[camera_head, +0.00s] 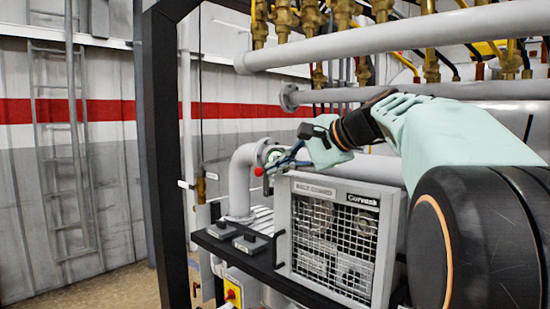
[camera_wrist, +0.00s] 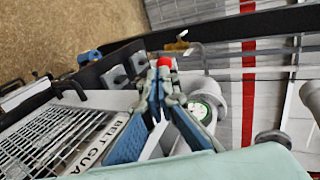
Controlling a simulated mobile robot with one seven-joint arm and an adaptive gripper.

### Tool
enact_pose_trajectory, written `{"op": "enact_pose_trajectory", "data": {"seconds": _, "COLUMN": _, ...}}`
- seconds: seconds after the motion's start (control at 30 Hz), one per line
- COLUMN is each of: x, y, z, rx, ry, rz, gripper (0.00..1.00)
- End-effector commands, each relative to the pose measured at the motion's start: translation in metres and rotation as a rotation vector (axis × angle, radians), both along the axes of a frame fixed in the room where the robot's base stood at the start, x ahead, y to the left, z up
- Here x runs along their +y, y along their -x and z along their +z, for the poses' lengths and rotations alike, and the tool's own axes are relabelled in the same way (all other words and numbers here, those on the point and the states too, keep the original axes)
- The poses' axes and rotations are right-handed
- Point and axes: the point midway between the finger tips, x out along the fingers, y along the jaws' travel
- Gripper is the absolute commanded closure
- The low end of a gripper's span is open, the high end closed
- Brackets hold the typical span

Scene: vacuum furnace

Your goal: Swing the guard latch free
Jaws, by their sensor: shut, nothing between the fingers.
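The belt guard (camera_head: 335,238) is a light box with a wire mesh front; its mesh and label also show in the wrist view (camera_wrist: 52,135). A red knob (camera_head: 259,171), which seems to belong to the guard latch, is by the guard's upper left corner. In the wrist view the red knob (camera_wrist: 164,62) shows at my fingertips. My gripper (camera_head: 272,167) is shut, with its blue-grey fingers (camera_wrist: 162,82) beside the knob. Whether they touch it I cannot tell. The fingers hide most of the latch.
A black handle (camera_head: 277,250) stands out from the guard's left side. A grey elbow pipe (camera_head: 242,178) and a round gauge (camera_wrist: 200,112) are close to my fingers. Small grey blocks (camera_head: 250,244) sit on the dark ledge. Thick pipes (camera_head: 400,40) run above my arm.

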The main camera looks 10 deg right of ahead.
Motion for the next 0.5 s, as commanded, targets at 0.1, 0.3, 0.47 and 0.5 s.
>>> {"op": "enact_pose_trajectory", "data": {"seconds": 0.1, "x": 0.0061, "y": -0.0078, "z": -0.0043, "rx": 0.000, "ry": 0.000, "rz": 0.001, "gripper": 1.00}}
{"op": "enact_pose_trajectory", "data": {"seconds": 0.3, "x": 0.0084, "y": -0.0116, "z": -0.0066, "rx": -0.001, "ry": 0.000, "rz": 0.000, "gripper": 1.00}}
{"op": "enact_pose_trajectory", "data": {"seconds": 0.47, "x": 0.0084, "y": -0.0115, "z": -0.0067, "rx": -0.001, "ry": 0.000, "rz": 0.000, "gripper": 1.00}}
{"op": "enact_pose_trajectory", "data": {"seconds": 0.5, "x": 0.0083, "y": -0.0114, "z": -0.0066, "rx": -0.001, "ry": 0.000, "rz": 0.000, "gripper": 1.00}}
